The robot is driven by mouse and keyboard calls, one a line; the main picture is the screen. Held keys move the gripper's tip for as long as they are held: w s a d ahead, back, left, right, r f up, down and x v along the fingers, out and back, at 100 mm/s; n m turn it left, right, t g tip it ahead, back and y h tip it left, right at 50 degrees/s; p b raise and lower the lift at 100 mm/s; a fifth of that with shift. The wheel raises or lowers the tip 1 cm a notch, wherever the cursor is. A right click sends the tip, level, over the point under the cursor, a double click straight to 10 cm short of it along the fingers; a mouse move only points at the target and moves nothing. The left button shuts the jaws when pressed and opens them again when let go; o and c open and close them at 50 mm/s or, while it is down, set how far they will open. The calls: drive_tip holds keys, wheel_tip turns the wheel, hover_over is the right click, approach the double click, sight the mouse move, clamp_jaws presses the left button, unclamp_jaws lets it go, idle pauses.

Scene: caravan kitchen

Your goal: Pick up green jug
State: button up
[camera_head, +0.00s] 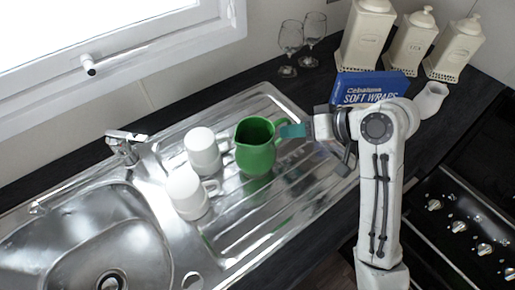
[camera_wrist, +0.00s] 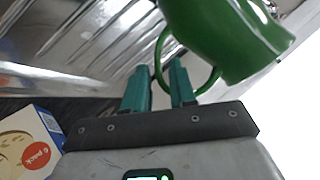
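The green jug (camera_head: 256,148) stands upright on the ribbed metal draining board, its handle on the right side facing my gripper. My gripper (camera_head: 292,131) reaches in from the right, its teal fingertips at the jug's handle. In the wrist view the jug (camera_wrist: 225,35) fills the upper right, with its handle loop hanging toward the fingers. The gripper's two fingers (camera_wrist: 160,78) are apart, with part of the handle showing between them. The right finger overlaps the loop; contact cannot be made out.
Two white mugs (camera_head: 202,151) (camera_head: 188,193) stand left of the jug, the nearer one close to the sink (camera_head: 85,235). Behind my arm are a blue Soft Wraps box (camera_head: 368,88), cream canisters (camera_head: 410,42) and a white vase (camera_head: 430,99). Two glasses (camera_head: 290,45) (camera_head: 314,32) stand at the back.

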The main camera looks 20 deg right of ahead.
drive_tip(key=x, duration=0.5)
drive_tip(key=shift+s+f, duration=0.15)
clamp_jaws()
